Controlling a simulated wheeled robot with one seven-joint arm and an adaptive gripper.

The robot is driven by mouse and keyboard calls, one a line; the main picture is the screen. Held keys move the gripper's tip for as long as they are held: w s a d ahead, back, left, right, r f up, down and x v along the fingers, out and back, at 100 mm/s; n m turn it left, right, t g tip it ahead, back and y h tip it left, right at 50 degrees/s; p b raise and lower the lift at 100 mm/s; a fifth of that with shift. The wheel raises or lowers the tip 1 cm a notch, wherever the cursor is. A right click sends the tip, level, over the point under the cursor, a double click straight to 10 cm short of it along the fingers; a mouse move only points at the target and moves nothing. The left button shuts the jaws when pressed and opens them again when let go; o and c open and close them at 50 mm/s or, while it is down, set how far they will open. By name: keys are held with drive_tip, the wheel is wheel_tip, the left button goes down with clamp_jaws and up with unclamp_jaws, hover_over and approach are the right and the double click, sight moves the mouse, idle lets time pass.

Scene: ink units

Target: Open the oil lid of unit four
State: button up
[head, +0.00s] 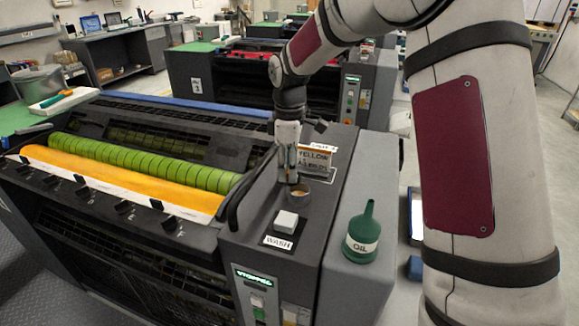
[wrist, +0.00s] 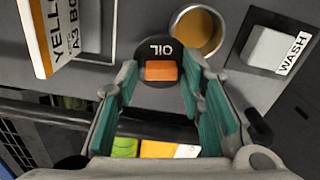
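The oil lid (wrist: 160,49) is a black disc marked OIL with an orange grip (wrist: 161,71). In the wrist view it sits beside the round oil opening (wrist: 195,32), not over it. The opening is uncovered, with amber-brown inside and a metal rim; the head view shows it too (head: 299,194). My gripper (wrist: 158,72) has its teal fingers spread on either side of the orange grip, with gaps showing between. In the head view my gripper (head: 291,178) points down just behind the opening and hides the lid. I cannot tell whether the lid rests on the surface.
The WASH button (head: 286,222) is in front of the opening. A yellow-labelled sign (head: 315,162) stands behind right. A green OIL can (head: 363,233) stands on the grey side ledge to the right. A black bar (wrist: 100,120) and the rollers (head: 130,165) lie left of my gripper.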

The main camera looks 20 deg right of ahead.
idle(0.3)
wheel_tip(320, 180, up, 12)
idle(0.5)
drive_tip(key=s+r+m+t, duration=0.1)
drive_tip(key=s+r+m, duration=0.2)
drive_tip(key=s, duration=0.6)
drive_tip(key=s+r+m+t, duration=0.2)
drive_tip(key=s+r+m, duration=0.2)
drive_tip(key=s, duration=0.4)
drive_tip(key=s+f+m+t, duration=0.1)
drive_tip(key=s+f+m, duration=0.1)
drive_tip(key=s, duration=0.5)
drive_tip(key=s+d+f+m+t, duration=0.1)
drive_tip(key=s+f+m, duration=0.1)
drive_tip(key=s+m, duration=0.2)
drive_tip(key=s, duration=0.3)
drive_tip(key=shift+s+d+f, duration=0.15)
drive_tip(key=shift+s+f, duration=0.15)
